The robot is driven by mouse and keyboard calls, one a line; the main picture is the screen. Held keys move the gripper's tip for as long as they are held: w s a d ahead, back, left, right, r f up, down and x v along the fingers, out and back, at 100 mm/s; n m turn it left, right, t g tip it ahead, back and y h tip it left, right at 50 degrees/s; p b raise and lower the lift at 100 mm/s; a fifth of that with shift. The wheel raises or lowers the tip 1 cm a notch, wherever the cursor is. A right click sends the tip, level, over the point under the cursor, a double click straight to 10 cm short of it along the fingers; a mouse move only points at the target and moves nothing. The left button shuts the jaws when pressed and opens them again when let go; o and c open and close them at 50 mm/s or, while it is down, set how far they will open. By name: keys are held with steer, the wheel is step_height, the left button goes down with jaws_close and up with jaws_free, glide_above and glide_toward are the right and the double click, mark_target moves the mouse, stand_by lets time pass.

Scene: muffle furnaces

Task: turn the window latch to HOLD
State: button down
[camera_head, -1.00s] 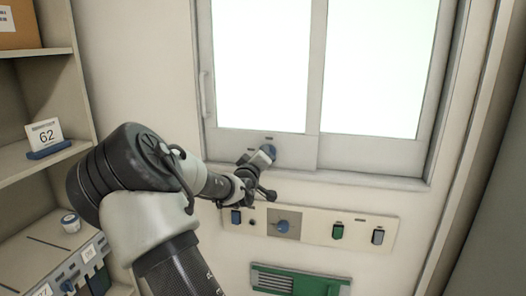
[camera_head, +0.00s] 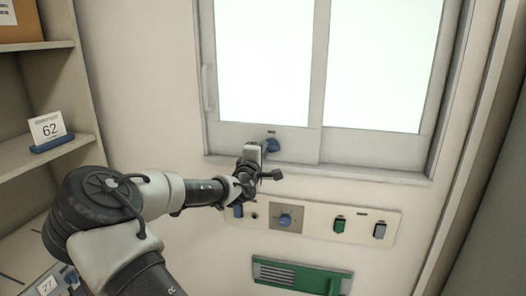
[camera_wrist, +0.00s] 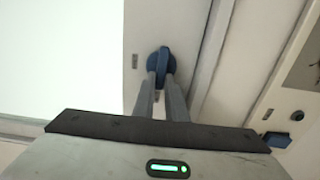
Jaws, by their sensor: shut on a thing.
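The window latch is a round blue knob (camera_head: 272,146) on the lower frame of the sliding window (camera_head: 264,60). In the wrist view the blue latch (camera_wrist: 161,62) has a raised grip bar, which lies between my fingertips. My gripper (camera_wrist: 161,80) is shut on that bar. In the head view my gripper (camera_head: 259,152) reaches the latch from the left and partly covers it. Small dark labels sit near the latch, too small to read.
Below the window is a panel (camera_head: 310,223) with a blue knob (camera_head: 285,220) and several switches. A green vent (camera_head: 300,274) is lower down.

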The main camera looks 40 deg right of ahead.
stand_by(0.5)
steer(key=c, duration=1.8)
jaws_free()
steer(key=v, duration=1.7)
steer(key=shift+s, duration=0.2)
steer(key=shift+a, duration=0.15)
